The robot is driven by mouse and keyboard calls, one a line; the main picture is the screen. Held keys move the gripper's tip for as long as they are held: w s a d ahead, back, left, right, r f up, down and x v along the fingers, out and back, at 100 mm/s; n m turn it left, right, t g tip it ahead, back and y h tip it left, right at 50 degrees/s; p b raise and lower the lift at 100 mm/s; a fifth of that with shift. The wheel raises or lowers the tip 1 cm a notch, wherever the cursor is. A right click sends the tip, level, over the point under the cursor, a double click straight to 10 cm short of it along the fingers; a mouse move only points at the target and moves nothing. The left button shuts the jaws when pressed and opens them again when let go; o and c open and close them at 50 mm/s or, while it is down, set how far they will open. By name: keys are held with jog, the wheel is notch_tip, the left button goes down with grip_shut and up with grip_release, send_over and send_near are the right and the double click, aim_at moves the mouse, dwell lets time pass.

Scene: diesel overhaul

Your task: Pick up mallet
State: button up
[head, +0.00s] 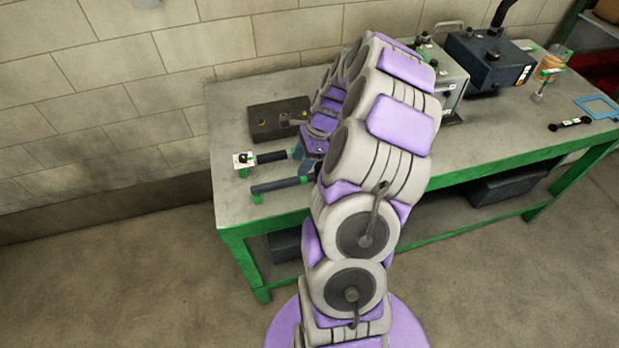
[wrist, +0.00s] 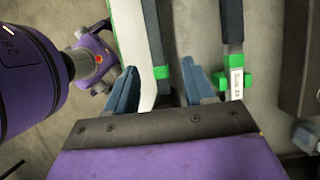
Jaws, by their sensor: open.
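Two dark tools with green bands lie at the left end of the table; I cannot tell which is the mallet. The nearer one is a dark bar with green ends (head: 275,186); the other has a dark handle (head: 271,157) and a small white piece at its left end. In the wrist view my gripper (wrist: 159,66) is open, its blue fingers apart. A dark bar with a green band (wrist: 155,35) shows between them. The other dark tool, with a green band and white label (wrist: 237,82), is right of the fingers. In the head view my arm hides part of this area.
The grey table (head: 232,108) has a green frame. A dark block (head: 279,118) lies behind the tools. A dark blue box (head: 490,60) and a grey machine (head: 452,80) stand at the back. A small black tool (head: 570,124) and a blue frame (head: 597,107) lie at right.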

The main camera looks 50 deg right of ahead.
aim_at(286, 181)
jog(key=a+f, duration=0.2)
jog(key=w+a+f+b, duration=0.1)
jog(key=a+f, duration=0.1)
jog(key=shift+a+f, duration=0.3)
jog(key=f, duration=0.1)
jog(key=w+f+b, duration=0.1)
jog(key=f, duration=0.2)
jog(key=shift+w+d+f+b, duration=0.15)
jog(key=shift+w+b, duration=0.2)
jog(key=shift+a+f, duration=0.2)
jog(key=shift+f, duration=0.1)
jog(key=shift+w+a+r, duration=0.1)
jog(key=shift+a+r, duration=0.05)
jog(key=shift+a, duration=0.6)
jog(key=shift+c, duration=0.2)
jog(key=c, duration=0.3)
jog(key=shift+d, duration=0.55)
jog(key=c, duration=0.5)
jog(key=shift+c, duration=0.5)
jog(key=shift+a, duration=0.15)
grip_shut()
